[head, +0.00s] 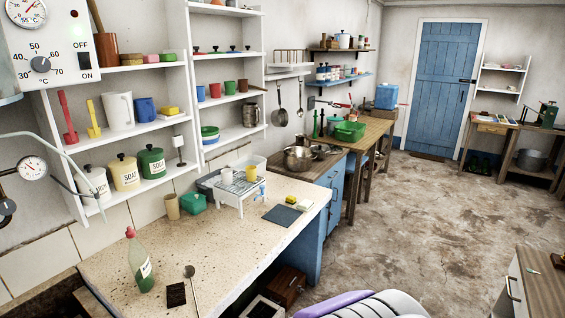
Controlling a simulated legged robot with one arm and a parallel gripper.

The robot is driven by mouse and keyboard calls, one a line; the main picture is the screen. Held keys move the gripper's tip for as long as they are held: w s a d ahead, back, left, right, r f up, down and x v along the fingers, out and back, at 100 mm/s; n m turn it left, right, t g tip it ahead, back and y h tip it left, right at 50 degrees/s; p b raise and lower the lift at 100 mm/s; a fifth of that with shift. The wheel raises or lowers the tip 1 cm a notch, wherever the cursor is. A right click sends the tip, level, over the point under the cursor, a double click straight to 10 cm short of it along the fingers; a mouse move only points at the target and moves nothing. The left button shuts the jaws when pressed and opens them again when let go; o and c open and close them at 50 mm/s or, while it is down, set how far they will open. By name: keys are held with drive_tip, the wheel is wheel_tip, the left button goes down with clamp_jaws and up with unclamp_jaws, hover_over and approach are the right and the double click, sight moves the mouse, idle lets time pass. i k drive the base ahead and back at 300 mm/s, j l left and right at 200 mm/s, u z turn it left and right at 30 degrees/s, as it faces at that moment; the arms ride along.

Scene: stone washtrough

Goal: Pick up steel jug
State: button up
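A grey metal vessel that looks like the steel jug (250,114) stands upright on a lower shelf board of the right-hand white wall shelf (228,98), near its right end. It is small in the picture and its details are hard to make out. Red, blue and green cups (230,88) stand on the board above it, and a stack of green and blue bowls (209,134) is to its left. My gripper is not in view, and nothing is seen touching the jug.
The speckled stone counter (225,240) runs below the shelves. The floor (430,220) is open to the right.

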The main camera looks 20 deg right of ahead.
sight(301, 138)
drive_tip(key=i+l+z, duration=0.6)
drive_tip(key=i+z, duration=0.25)
drive_tip(key=i+l+z, duration=0.1)
drive_tip(key=i+z, duration=0.35)
drive_tip(key=i+l+z, duration=0.15)
drive_tip(key=i+z, duration=0.15)
drive_tip(key=i, duration=0.5)
drive_tip(key=i+z, duration=0.3)
drive_tip(key=i, duration=0.5)
drive_tip(key=i+u, duration=0.45)
drive_tip(key=i+l+u, duration=0.15)
drive_tip(key=i+u, duration=0.15)
drive_tip(key=u, duration=0.15)
drive_tip(key=i+l+u, duration=0.3)
drive_tip(key=u, duration=0.15)
drive_tip(key=i+l+u, duration=0.1)
drive_tip(key=i+u, duration=0.35)
drive_tip(key=i+l+u, duration=0.15)
drive_tip(key=u, duration=0.25)
drive_tip(key=i+l+u, duration=0.3)
drive_tip(key=u, duration=0.15)
drive_tip(key=i+l+u, duration=0.25)
drive_tip(key=l+u, duration=0.2)
drive_tip(key=i, duration=0.35)
drive_tip(key=u, duration=0.05)
